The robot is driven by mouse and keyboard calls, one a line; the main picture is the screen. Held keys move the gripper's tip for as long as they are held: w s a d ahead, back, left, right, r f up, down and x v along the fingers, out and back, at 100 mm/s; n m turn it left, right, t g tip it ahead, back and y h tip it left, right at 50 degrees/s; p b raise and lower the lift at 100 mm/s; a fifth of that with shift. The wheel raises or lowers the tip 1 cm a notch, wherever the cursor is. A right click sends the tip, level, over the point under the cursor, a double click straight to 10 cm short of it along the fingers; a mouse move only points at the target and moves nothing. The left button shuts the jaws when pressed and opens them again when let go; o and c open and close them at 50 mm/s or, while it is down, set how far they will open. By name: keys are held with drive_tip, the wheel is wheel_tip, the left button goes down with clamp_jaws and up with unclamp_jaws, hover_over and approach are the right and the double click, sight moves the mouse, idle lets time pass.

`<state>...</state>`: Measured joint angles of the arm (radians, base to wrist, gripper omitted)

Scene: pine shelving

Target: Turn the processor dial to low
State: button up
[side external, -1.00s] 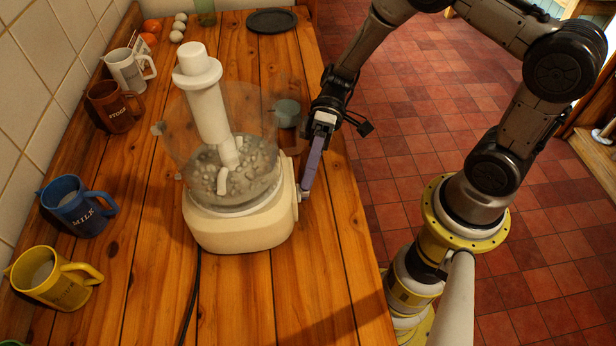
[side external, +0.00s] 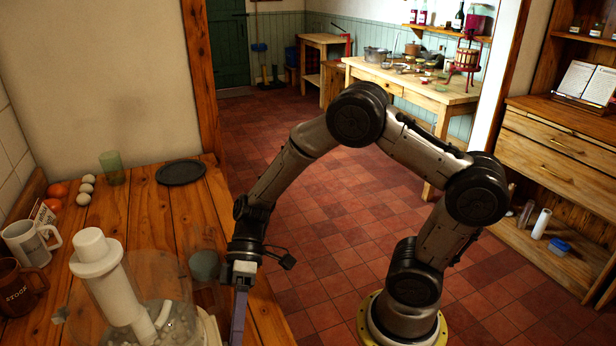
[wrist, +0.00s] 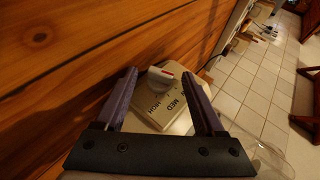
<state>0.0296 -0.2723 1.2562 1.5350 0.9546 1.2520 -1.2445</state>
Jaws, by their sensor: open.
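The food processor (side external: 124,291) has a white feed tube and a clear bowl; its base is mostly cut off at the lower left of the side view. In the wrist view its cream dial panel (wrist: 174,115) shows the words HIGH and MED.
The processor stands on a wooden counter (side external: 150,222). A white mug (side external: 28,243) and brown mug (side external: 18,286) are at left. A green glass (side external: 112,167), dark plate (side external: 181,172), eggs and orange items lie at the back. Tiled floor is right of the counter.

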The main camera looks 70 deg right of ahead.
drive_tip(key=h, duration=0.1)
drive_tip(key=t+h, duration=0.1)
drive_tip(key=n+t+h, duration=0.1)
drive_tip(key=shift+s+a+r, duration=0.25)
drive_tip(key=shift+s+r, duration=0.05)
drive_tip(key=shift+r, duration=0.05)
drive_tip(key=shift+w+d+r+t, duration=0.1)
drive_tip(key=shift+d+r+t, duration=0.15)
drive_tip(key=shift+t, duration=0.05)
drive_tip(key=s+d+r+n+t+h, duration=0.1)
drive_tip(key=d+r, duration=0.3)
drive_tip(key=r, duration=0.3)
drive_tip(key=s+d+r, duration=0.1)
drive_tip(key=d+r, duration=0.2)
drive_tip(key=r, duration=0.5)
drive_tip(key=s+d+m+t+h, duration=0.5)
drive_tip(key=s+d+m+h, duration=0.2)
drive_tip(key=d+m, duration=0.2)
wheel_tip(320, 180, up, 11)
drive_tip(key=w+a+n+y, duration=0.1)
drive_tip(key=w+n, duration=0.1)
drive_tip(key=shift+a+f, duration=0.15)
drive_tip(key=shift+a, duration=0.15)
drive_tip(key=shift+s, duration=0.1)
